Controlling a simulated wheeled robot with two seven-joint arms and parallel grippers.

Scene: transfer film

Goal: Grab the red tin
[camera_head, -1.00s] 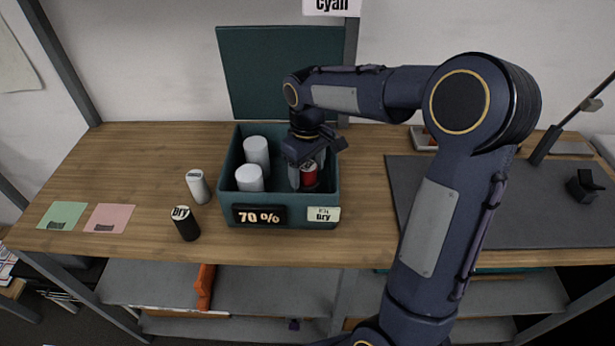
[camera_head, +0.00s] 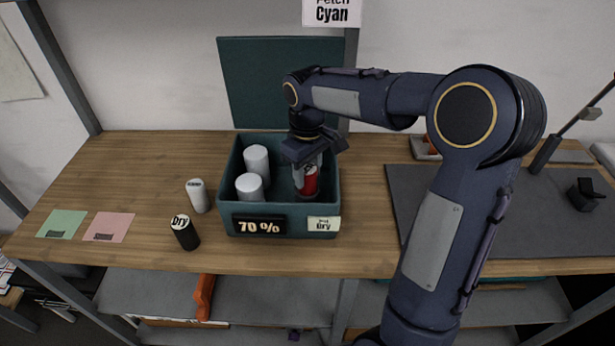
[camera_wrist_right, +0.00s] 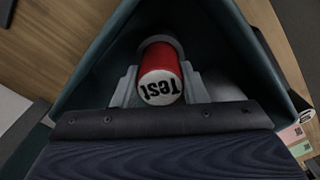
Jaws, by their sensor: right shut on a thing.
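The red tin (camera_head: 309,181) is inside the dark green box (camera_head: 331,205), on its right side. In the right wrist view the red tin (camera_wrist_right: 160,72) has a white lid marked "Test". My right gripper (camera_head: 307,182) reaches down into the box and is shut on the tin, with one finger on each side of it in the right wrist view (camera_wrist_right: 159,88). Whether the tin touches the box floor is hard to tell. My left gripper is not in view.
Two white cylinders (camera_head: 257,160) (camera_head: 249,187) stand in the box's left part. A white tin (camera_head: 198,196) and a black "Dry" tin (camera_head: 185,232) stand left of the box. Green (camera_head: 62,224) and pink (camera_head: 108,227) cards lie at left. A dark mat (camera_head: 480,210) lies at right.

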